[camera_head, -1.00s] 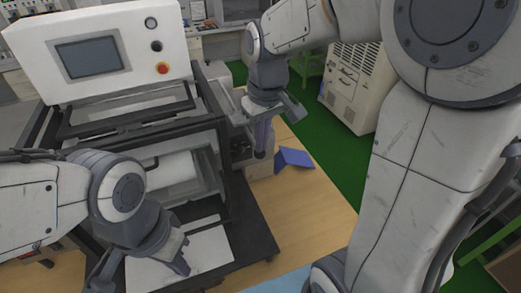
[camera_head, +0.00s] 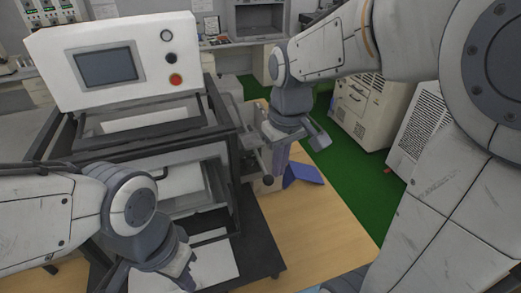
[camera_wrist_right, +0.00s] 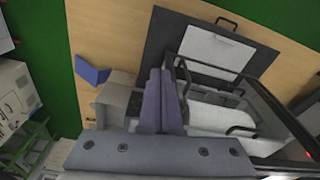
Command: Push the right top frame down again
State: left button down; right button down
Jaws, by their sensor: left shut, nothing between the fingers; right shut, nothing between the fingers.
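The machine has a white control panel (camera_head: 125,65) and a dark top frame (camera_head: 228,112) whose right side bar slants beside the panel. My right gripper (camera_head: 281,160) points down, shut and empty, just right of that bar and apart from it in the head view. In the right wrist view the shut fingers (camera_wrist_right: 160,80) show beside the dark frame bars (camera_wrist_right: 265,95). My left gripper (camera_head: 188,277) is low at the front of the machine, shut, over a white plate (camera_head: 215,262). Its fingertips are partly hidden by its own wrist.
A grey-white cabinet (camera_head: 358,105) stands on the green floor behind. A black base plate (camera_head: 258,245) extends below the machine.

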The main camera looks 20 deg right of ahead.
notch_tip(320, 180, up, 10)
jog(key=b, duration=0.2)
jog(key=shift+s+r, duration=0.2)
jog(key=shift+s, duration=0.25)
jog(key=shift+d, duration=0.1)
